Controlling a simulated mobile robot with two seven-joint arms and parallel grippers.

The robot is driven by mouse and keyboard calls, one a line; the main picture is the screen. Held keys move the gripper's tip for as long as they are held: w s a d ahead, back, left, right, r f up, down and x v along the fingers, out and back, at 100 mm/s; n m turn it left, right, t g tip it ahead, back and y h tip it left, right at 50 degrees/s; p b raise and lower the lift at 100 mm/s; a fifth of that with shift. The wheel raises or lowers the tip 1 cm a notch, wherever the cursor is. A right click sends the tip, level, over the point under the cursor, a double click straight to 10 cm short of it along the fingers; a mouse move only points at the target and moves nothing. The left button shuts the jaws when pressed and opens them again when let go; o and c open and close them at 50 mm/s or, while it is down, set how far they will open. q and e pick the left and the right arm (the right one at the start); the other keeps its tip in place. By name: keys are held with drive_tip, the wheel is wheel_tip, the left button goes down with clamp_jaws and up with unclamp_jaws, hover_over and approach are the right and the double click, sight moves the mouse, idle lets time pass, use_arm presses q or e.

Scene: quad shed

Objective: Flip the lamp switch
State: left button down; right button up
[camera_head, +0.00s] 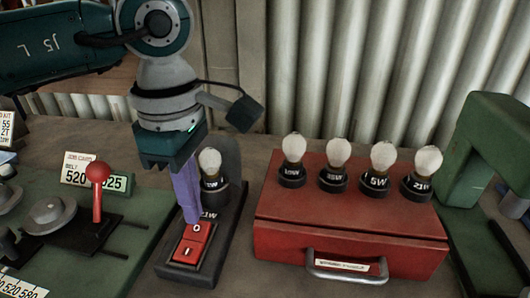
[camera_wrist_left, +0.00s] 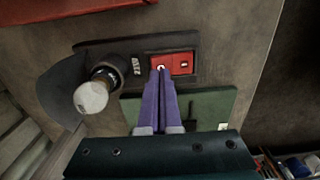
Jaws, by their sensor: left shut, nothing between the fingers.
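The lamp switch (camera_head: 193,243) is a red rocker marked 0 and I, set in a dark base plate (camera_head: 225,246) in the head view. My left gripper (camera_head: 193,220) is shut and empty, pointing down with its purple fingertips at the 0 end of the rocker. In the left wrist view the fingertips (camera_wrist_left: 161,70) overlap the 0 end of the switch (camera_wrist_left: 183,64); I cannot tell whether they touch it. A bulb (camera_head: 209,162) stands upright in a socket on the same base, behind the switch, and also shows in the left wrist view (camera_wrist_left: 91,97). My right gripper is not in view.
A red metal box (camera_head: 350,228) with several bulbs on top stands to the right. A green device with a red-knobbed lever (camera_head: 98,176) and number cards is on the left. A green machine (camera_head: 492,140) stands at the far right. Corrugated metal wall is behind.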

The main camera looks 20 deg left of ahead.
sight(198, 228)
use_arm(q)
drive_tip(key=shift+f+b, duration=1)
drive_tip(key=shift+f, duration=0.1)
idle(0.6)
drive_tip(key=shift+r, duration=0.15)
drive_tip(key=shift+r+p, duration=2.65)
drive_tip(key=shift+r, duration=0.8)
drive_tip(key=shift+d, duration=0.1)
